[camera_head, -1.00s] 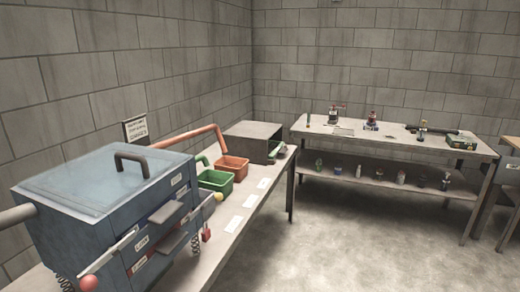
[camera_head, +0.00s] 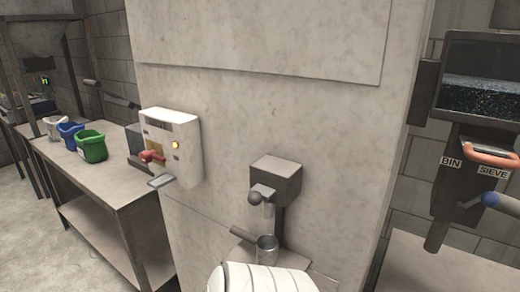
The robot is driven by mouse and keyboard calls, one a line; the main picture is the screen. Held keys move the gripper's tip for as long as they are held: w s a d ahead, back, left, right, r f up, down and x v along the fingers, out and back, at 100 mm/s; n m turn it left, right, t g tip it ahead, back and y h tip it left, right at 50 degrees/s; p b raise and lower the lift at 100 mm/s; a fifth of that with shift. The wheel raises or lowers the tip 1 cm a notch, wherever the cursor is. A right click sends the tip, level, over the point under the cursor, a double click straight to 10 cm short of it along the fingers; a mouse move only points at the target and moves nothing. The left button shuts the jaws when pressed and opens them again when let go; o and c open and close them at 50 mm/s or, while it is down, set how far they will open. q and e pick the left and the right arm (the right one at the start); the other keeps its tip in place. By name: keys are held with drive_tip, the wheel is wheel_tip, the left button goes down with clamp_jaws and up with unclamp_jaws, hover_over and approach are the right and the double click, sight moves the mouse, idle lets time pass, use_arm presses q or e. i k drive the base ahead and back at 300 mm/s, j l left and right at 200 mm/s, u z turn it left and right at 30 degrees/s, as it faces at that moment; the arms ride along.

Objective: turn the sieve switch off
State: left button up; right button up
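A white wall box (camera_head: 172,140) hangs on the left part of the pale wall panel. It has a red lever (camera_head: 151,156), a lit yellow lamp (camera_head: 175,145) and a small grey plate below. At the right edge, a dark unit bears the words BIN and SIEVE (camera_head: 478,166). It has an orange handle (camera_head: 490,154) and a lever with a blue knob (camera_head: 490,199), and a window with dark grains above. I cannot tell which of these is the sieve switch.
A white ribbed thing (camera_head: 262,279) is cut off below. A workbench (camera_head: 110,185) at left holds white, blue and green bins (camera_head: 91,146).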

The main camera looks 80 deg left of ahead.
sight(145, 157)
drive_tip(key=u, duration=3.45)
